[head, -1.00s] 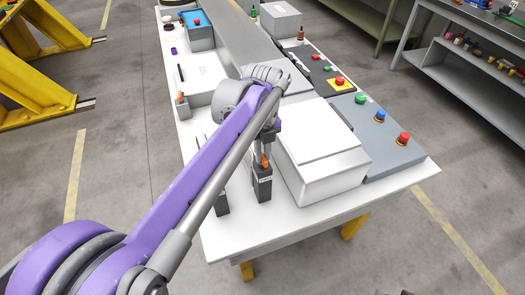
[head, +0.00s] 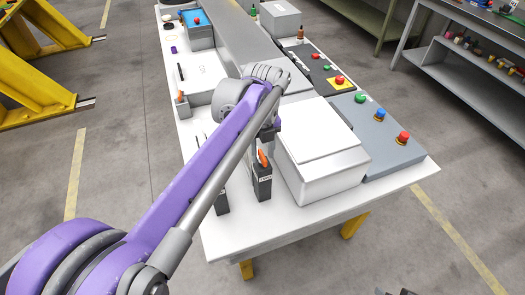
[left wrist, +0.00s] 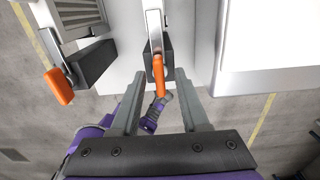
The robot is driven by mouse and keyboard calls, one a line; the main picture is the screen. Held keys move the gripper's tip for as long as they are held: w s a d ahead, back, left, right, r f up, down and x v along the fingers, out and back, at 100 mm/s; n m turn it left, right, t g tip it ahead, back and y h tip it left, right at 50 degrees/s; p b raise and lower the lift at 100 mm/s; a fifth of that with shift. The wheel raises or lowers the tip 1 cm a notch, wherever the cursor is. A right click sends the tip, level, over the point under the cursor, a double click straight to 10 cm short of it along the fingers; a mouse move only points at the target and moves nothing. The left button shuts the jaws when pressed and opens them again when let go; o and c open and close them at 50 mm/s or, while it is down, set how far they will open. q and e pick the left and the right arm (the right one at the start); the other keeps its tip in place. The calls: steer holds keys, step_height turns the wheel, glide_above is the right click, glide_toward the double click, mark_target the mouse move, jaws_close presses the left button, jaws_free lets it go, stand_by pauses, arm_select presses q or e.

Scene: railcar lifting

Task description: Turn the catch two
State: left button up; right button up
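A catch with an orange handle (head: 263,158) stands on a dark block (head: 262,188) near the front edge of the white table; its label is too small to read. My left gripper (head: 268,130) is just above and behind it, partly hidden by my arm. In the left wrist view the orange handle (left wrist: 158,78) lies between the tips of my open left gripper (left wrist: 158,84), with gaps on both sides. A second orange-handled catch (left wrist: 60,86) is to the left there. A dark tip at the bottom edge of the head view may be my right gripper (head: 400,292).
A white box (head: 322,170) stands close to the right of the catch. Beyond it is a grey panel (head: 375,150) with green, blue and red buttons. Another dark block (head: 221,200) stands to the left. The table's front corner is clear.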

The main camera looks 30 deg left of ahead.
mark_target(263, 157)
arm_select(q)
step_height(263, 157, up, 11)
steer(key=shift+p, duration=0.4)
steer(key=shift+f, duration=0.1)
stand_by(0.4)
steer(key=s+d+f+n+t, duration=0.2)
steer(key=s+d+f+n, duration=0.1)
steer(key=s+f+n, duration=0.4)
steer(key=s+d+f+n+t, duration=0.3)
steer(key=s+f+n, duration=0.5)
steer(key=f+n, duration=0.5)
steer(key=n, duration=0.6)
steer(key=shift+s+d+f, duration=0.15)
steer(key=shift+s+d, duration=0.15)
steer(key=shift+w+d, duration=0.1)
stand_by(0.5)
